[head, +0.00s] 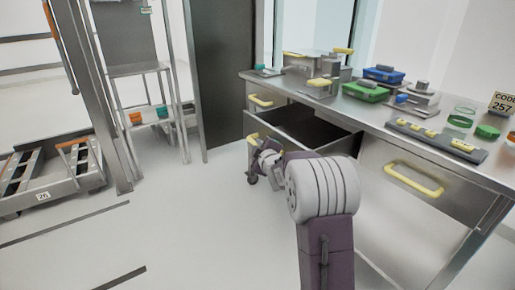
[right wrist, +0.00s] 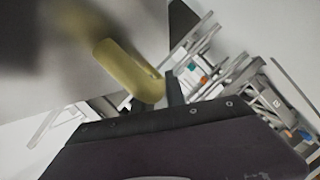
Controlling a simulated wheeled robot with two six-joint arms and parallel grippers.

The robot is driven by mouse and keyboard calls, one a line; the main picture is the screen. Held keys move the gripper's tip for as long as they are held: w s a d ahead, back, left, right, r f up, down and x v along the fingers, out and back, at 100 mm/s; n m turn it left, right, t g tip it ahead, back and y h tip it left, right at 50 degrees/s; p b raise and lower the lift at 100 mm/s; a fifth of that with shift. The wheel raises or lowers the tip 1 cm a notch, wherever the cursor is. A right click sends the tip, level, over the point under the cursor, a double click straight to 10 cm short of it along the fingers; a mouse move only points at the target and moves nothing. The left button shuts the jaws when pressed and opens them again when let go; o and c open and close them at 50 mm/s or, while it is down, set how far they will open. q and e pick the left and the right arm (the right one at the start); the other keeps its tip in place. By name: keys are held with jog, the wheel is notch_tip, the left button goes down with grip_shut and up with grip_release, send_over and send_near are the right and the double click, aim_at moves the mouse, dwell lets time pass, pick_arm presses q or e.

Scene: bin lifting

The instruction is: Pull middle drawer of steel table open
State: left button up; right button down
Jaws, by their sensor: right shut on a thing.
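The steel table (head: 370,112) stands on the right in the head view. Its middle drawer (head: 338,143) is pulled out, with its dark inside showing. My right gripper (head: 254,142) is at the drawer's front, shut on its yellow handle (head: 252,136). In the right wrist view the yellow handle (right wrist: 125,66) is close up, beside a dark finger of my gripper (right wrist: 174,92). My left gripper is in neither view.
The left drawer, with a yellow handle (head: 262,100), and the right drawer, with another (head: 412,180), look shut. A green case (head: 365,92), a blue case (head: 383,75) and tools lie on the tabletop. A shelf rack (head: 140,70) stands left; the floor (head: 185,220) between is clear.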

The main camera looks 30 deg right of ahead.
jog(key=shift+f, duration=0.1)
jog(key=c, duration=1.4)
grip_release()
jog(key=shift+o, duration=0.2)
jog(key=shift+s, duration=0.1)
jog(key=shift+s+r, duration=0.2)
jog(key=shift+s, duration=0.1)
jog(key=p+v, duration=0.2)
jog(key=v, duration=0.6)
jog(key=shift+s, duration=0.15)
